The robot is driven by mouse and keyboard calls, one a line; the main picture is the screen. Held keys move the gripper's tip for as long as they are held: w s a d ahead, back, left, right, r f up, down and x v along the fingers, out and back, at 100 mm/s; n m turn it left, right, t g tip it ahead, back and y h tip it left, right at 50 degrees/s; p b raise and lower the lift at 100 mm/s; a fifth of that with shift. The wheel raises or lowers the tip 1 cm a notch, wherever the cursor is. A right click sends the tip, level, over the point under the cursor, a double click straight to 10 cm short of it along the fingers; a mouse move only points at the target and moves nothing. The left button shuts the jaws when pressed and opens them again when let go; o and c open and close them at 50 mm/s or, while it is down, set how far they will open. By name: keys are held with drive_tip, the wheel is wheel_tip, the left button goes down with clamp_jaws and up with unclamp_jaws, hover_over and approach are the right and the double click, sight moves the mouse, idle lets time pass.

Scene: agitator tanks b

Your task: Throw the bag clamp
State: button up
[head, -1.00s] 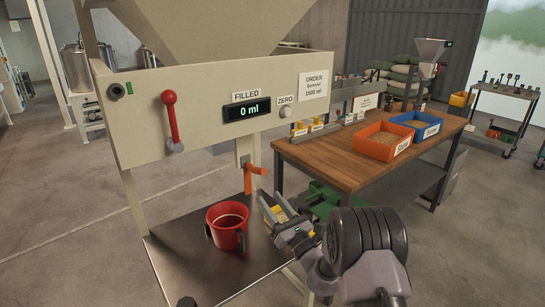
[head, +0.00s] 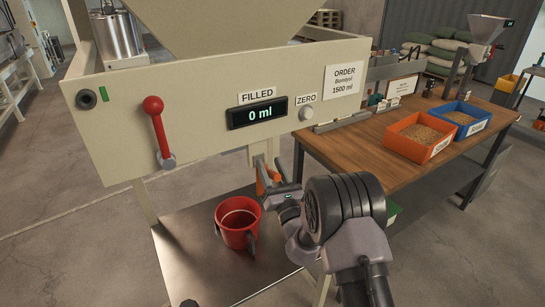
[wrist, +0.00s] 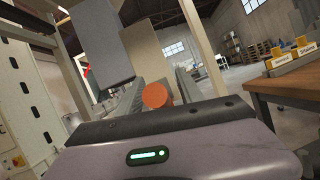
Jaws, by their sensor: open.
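An orange handle (head: 263,186) hangs under the filling machine's panel, beside the spout. No label names it or the other lever as the bag clamp. My gripper (head: 273,190) is at the orange handle and hides part of it in the head view. In the wrist view the handle's round orange end (wrist: 155,96) shows between my two open fingers (wrist: 160,92), and I cannot tell if they touch it. A red lever with a ball knob (head: 156,125) stands upright on the panel's left part.
A red jug (head: 237,222) stands on the metal shelf (head: 190,255) below my gripper. The panel (head: 200,130) with its display reading 0 ml is above. A wooden bench (head: 360,150) with an orange bin (head: 419,138) and a blue bin (head: 463,120) is at right.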

clamp_jaws()
drive_tip(key=shift+r, duration=0.15)
idle(1.4)
